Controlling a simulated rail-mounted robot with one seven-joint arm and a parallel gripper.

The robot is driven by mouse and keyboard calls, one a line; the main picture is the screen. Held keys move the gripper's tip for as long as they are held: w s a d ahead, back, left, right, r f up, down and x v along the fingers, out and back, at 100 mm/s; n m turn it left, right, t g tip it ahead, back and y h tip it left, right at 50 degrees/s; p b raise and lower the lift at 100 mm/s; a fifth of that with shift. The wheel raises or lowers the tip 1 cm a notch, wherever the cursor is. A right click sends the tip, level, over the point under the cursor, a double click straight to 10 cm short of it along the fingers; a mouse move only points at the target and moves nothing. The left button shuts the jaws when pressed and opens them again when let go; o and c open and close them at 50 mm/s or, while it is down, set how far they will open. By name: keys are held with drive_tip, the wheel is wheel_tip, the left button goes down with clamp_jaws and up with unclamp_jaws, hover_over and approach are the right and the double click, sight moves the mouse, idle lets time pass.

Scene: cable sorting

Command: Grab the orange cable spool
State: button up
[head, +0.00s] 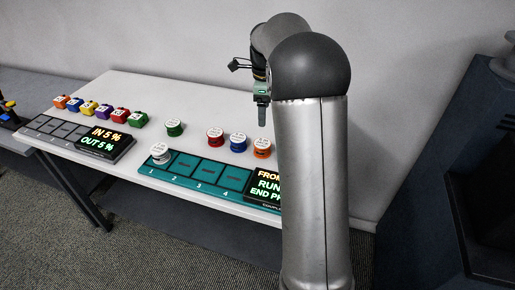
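The orange cable spool (262,150) has a white top and stands upright on the white table, at the right end of a row of spools. It is just left of my arm's large silver link in the head view. My gripper (262,118) points down above the orange spool and appears apart from it. Its fingers are small and seen edge-on, so I cannot tell whether they are open or shut. No spool shows in it.
Blue (238,143), red (215,138) and green (174,128) spools stand left of the orange one. A white spool (160,154) stands at the teal tray (147,171), whose right end my arm hides. Several coloured blocks (104,111) line the left behind a dark panel (117,153).

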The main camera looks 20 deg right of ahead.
sight(262, 143)
wheel_tip(262, 143, down, 10)
drive_tip(key=shift+r+p, duration=0.2)
drive_tip(key=shift+p, duration=0.1)
drive_tip(key=f, duration=0.2)
drive_tip(key=f+p, duration=0.1)
drive_tip(key=f, duration=0.2)
drive_tip(key=shift+s+a+f, duration=0.1)
drive_tip(key=shift+a, duration=0.1)
drive_tip(key=c, duration=1.1)
